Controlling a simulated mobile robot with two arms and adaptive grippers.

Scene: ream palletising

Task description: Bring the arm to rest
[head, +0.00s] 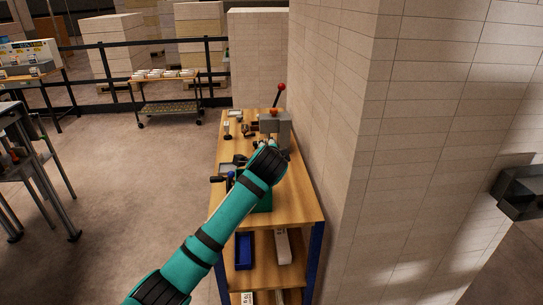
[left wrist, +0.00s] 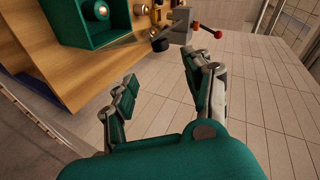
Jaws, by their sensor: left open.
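My left arm (head: 219,215), teal with dark bands, reaches from the bottom of the head view to over the wooden workbench (head: 300,205). Its gripper is mostly hidden behind the wrist there. In the left wrist view my left gripper (left wrist: 165,75) is open, its two fingers wide apart with nothing between them. Past the fingertips are the bench edge and the pale tiled surface. My right gripper cannot be made out in these views.
A grey device (head: 278,127) with a red-knobbed lever stands on the bench near the gripper. A green tray (left wrist: 75,36) lies on the bench. A tall pale tiled wall (head: 345,120) rises close on the right. A cart (head: 165,95) stands farther back; the left floor has free room.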

